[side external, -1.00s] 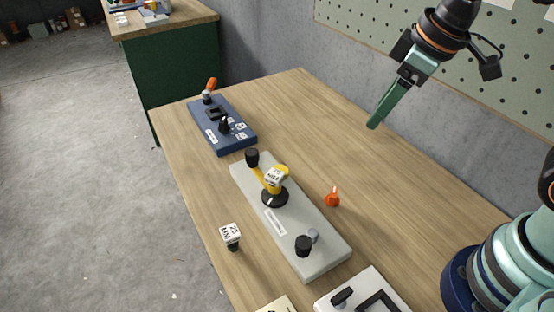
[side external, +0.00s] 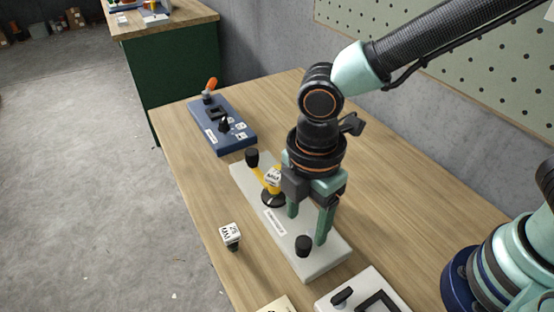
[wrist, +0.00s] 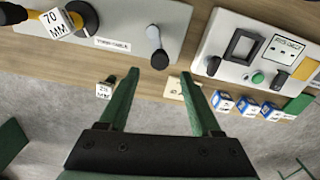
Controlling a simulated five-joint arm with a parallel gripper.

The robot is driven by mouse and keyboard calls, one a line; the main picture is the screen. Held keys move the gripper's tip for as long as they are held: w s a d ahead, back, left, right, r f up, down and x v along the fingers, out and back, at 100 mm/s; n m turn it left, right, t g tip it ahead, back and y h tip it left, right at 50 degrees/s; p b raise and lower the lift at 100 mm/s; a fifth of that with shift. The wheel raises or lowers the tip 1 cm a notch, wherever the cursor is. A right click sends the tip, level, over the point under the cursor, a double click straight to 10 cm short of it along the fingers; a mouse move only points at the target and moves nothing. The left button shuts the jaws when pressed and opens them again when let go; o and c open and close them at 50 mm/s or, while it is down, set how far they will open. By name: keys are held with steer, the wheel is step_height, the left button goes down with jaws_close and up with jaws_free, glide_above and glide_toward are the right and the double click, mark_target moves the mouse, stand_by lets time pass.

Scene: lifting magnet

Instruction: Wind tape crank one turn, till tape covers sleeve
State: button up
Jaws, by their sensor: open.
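My gripper (side external: 306,229) is open and empty, pointing down over the near end of a grey board (side external: 318,262). A black knob (side external: 303,244) stands on this end, near the fingertips; I cannot tell whether they touch it. The wrist view shows this knob (wrist: 159,60) on a short grey arm, ahead of and between the open fingers (wrist: 159,75). Farther along the board, a yellow arm (side external: 258,175) carries another black knob (side external: 252,158) and a white block marked 70 MM (wrist: 56,22). I cannot make out any tape or sleeve.
A white 25 MM block (side external: 230,233) stands left of the board. A blue fixture (side external: 225,130) sits behind it. A white panel (side external: 345,305) with a black frame is close in front. Several blue-and-white cubes (wrist: 245,106) lie beside the panel. A pegboard wall (side external: 400,40) rises behind.

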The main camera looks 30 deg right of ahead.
mark_target(304, 241)
step_height(304, 241, down, 7)
steer(key=shift+f, duration=0.1)
stand_by(0.4)
jaws_close()
